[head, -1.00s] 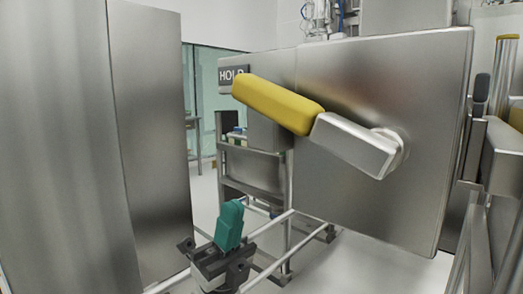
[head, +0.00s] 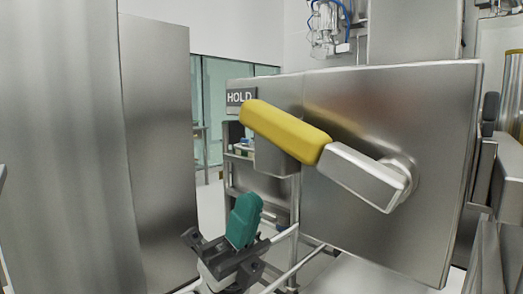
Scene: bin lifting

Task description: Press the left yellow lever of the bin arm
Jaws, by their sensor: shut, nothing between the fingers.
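The yellow lever (head: 285,132) sits on a metal crank (head: 362,174) on the front of a steel panel (head: 425,115). The lever slopes down from upper left to lower right, and its free end is near a "HOLD" sign (head: 240,97). My gripper (head: 244,220), with teal fingers, stands upright at the lower middle of the head view. It is shut and empty. In the picture it lies below and to the left of the lever, apart from it. No other yellow lever is clearly visible.
A tall steel cabinet (head: 160,150) fills the left side. A metal frame with shelves (head: 262,180) stands behind my gripper. Steel machinery (head: 510,190) stands at the right edge. Blue hoses and fittings (head: 330,25) hang at the top.

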